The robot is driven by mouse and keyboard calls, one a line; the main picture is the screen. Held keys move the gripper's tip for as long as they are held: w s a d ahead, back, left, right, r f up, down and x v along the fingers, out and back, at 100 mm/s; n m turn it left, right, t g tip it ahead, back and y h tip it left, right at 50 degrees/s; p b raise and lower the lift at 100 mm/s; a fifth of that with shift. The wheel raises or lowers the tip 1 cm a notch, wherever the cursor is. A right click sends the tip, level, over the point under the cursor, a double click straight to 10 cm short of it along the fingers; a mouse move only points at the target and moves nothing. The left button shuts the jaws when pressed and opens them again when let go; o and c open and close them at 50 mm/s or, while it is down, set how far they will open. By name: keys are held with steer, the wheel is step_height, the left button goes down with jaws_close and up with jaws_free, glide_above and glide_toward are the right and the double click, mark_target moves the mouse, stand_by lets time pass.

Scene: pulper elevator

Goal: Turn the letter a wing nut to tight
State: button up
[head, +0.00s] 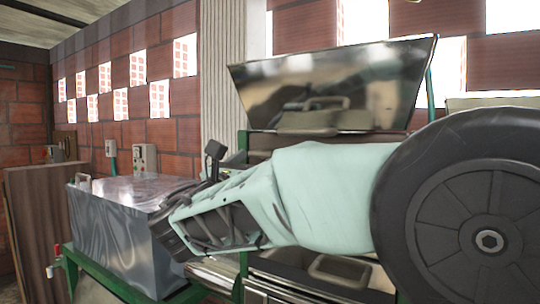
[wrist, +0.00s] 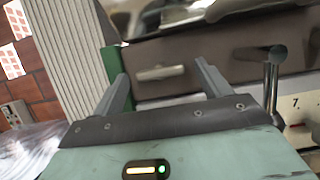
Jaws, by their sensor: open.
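No wing nut and no letter a can be made out in either view. In the wrist view my gripper (wrist: 162,76) is open, with its two grey fingers apart and nothing between them. Beyond the fingers is a brown-grey machine panel (wrist: 185,75) with a pale oblong fitting (wrist: 160,73) on it. A metal rod with a round end (wrist: 272,75) stands at the right, beside my gripper. In the head view my arm reaches left across the machine and hides part of it.
A shiny metal box (head: 115,215) stands on a green frame (head: 105,275) at the left. A tilted metal hopper (head: 330,85) is behind my arm. Grey control boxes (head: 145,158) hang on the brick wall (head: 90,130). A pale label (wrist: 294,125) reads 7 at the right.

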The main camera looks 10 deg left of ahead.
steer(key=c, duration=1)
